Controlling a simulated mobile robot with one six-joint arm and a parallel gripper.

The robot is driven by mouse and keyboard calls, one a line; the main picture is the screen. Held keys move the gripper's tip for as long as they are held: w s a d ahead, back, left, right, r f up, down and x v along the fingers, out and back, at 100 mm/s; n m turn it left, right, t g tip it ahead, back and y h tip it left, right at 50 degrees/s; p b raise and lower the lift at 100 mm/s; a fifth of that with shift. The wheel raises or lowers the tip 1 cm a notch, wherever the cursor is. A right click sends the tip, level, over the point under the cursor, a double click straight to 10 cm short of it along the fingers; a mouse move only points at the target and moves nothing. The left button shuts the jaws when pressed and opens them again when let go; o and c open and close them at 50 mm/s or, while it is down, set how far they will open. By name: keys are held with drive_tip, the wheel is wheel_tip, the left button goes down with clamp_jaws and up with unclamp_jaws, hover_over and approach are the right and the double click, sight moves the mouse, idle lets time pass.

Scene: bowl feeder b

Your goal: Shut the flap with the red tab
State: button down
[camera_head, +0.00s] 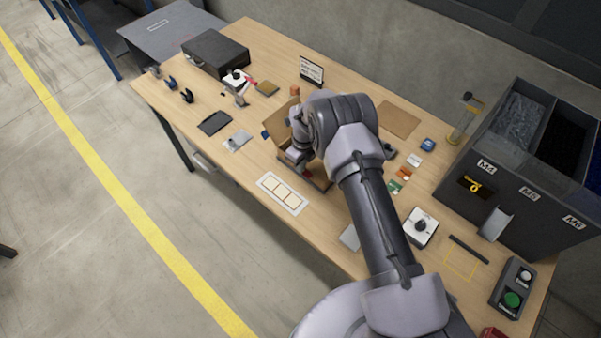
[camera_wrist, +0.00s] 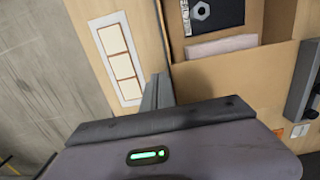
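An open cardboard box (camera_head: 280,123) stands near the middle of the bench, partly hidden behind my arm. In the wrist view I look into it; a tan cardboard flap (camera_wrist: 240,76) spreads across the near side. Inside lie a dark card with a hexagon nut picture (camera_wrist: 213,14) and a pale pink piece (camera_wrist: 222,46). My gripper (camera_wrist: 157,88) is over the box's edge, its fingers together at the middle with nothing seen between them. In the head view my gripper (camera_head: 297,152) is at the box. A small red spot (camera_head: 308,175) shows beside it; I cannot tell whether it is the tab.
A white card with several cream panels (camera_head: 283,193) lies before the box; it also shows in the wrist view (camera_wrist: 118,62). A black case (camera_head: 215,53) is at the back left, a grey feeder with bins (camera_head: 470,190) at the right. Small coloured cards (camera_head: 403,173) lie right of my arm.

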drive_tip(key=shift+f+b, duration=0.8)
drive_tip(key=shift+f, duration=0.1)
drive_tip(key=shift+s+r+h+b, duration=0.15)
drive_tip(key=shift+h+b, duration=0.25)
drive_tip(key=shift+b, duration=0.15)
drive_tip(key=shift+a+g+h+b, duration=0.1)
drive_tip(key=shift+g+h+b, duration=0.25)
drive_tip(key=shift+b, duration=0.65)
